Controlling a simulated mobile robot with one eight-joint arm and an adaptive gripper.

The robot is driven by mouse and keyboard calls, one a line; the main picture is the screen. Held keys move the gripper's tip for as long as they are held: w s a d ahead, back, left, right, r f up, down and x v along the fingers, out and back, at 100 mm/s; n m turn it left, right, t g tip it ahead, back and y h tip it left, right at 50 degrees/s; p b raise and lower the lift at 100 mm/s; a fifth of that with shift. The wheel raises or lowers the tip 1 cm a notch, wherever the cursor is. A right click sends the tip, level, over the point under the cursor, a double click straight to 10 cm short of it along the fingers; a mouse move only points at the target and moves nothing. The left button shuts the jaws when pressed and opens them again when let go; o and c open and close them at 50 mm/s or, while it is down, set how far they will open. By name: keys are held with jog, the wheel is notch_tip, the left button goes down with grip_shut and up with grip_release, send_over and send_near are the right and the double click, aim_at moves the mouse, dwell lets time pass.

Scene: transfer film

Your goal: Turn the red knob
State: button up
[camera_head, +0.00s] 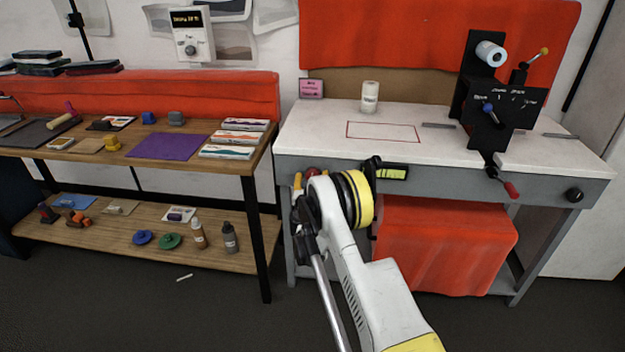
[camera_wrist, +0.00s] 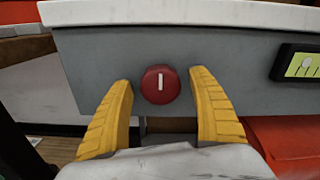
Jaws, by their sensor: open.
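The red knob (camera_wrist: 160,84) is on the grey front panel of the white-topped bench, with a white line on its face that stands about upright. In the head view the knob (camera_head: 312,172) shows just above my arm, partly hidden. My gripper (camera_wrist: 163,100) is open, with one yellow finger on each side of the knob in the wrist view. Gaps show between the knob and both fingers. I cannot tell how far the fingertips are from the panel. In the head view my gripper (camera_head: 303,184) is mostly hidden behind my arm.
A green-yellow display (camera_head: 392,173) is on the panel right of the knob. The white bench top (camera_head: 330,115) overhangs above it. A black press with a red-tipped lever (camera_head: 510,189) stands at the right. A wooden shelf table (camera_head: 225,165) stands left. Red cloth (camera_head: 450,245) hangs below.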

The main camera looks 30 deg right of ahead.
jog(key=shift+w+d, duration=0.15)
jog(key=shift+w, duration=0.1)
jog(key=c, duration=1.2)
